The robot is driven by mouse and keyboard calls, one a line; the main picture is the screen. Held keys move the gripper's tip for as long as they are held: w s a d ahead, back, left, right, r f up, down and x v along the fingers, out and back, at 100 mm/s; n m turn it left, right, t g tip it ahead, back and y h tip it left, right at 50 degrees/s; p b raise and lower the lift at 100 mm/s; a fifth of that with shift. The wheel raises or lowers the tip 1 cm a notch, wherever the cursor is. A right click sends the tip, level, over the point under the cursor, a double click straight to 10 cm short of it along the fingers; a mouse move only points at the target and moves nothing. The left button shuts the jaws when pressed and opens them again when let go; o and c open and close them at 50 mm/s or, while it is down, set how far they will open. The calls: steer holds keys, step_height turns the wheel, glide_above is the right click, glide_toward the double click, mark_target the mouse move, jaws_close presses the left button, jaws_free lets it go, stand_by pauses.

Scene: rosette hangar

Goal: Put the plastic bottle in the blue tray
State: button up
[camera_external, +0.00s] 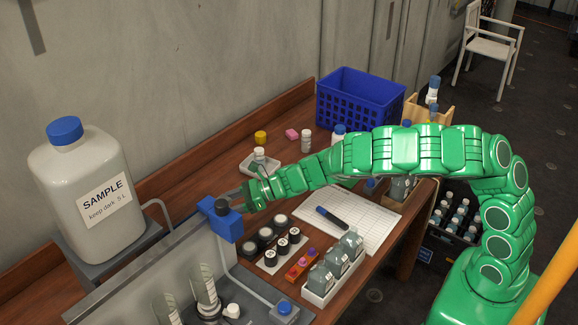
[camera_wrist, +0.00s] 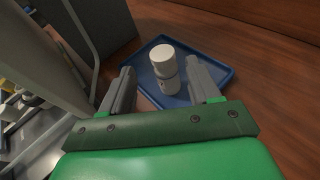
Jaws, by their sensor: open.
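In the wrist view a small white plastic bottle (camera_wrist: 162,62) with a white cap and a label stands upright over the blue tray (camera_wrist: 222,67), apparently on its floor. The tray is shallow and lies on the brown wooden bench. My gripper (camera_wrist: 165,82) is open, with one finger on each side of the bottle; the right finger is very close to it, and I cannot tell if they touch. In the external view my gripper (camera_external: 236,194) reaches low behind a blue fixture; the tray and this bottle are hidden there.
The blue fixture (camera_external: 229,222) and grey panel (camera_external: 138,288) stand close to my gripper. A large sample jug (camera_external: 85,205) is at the left. A blue crate (camera_external: 352,112) stands at the back. A white dish (camera_external: 262,171), dark-capped jars and a paper sheet (camera_external: 335,228) crowd the bench.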

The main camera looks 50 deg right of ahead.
steer(key=shift+v, duration=1.85)
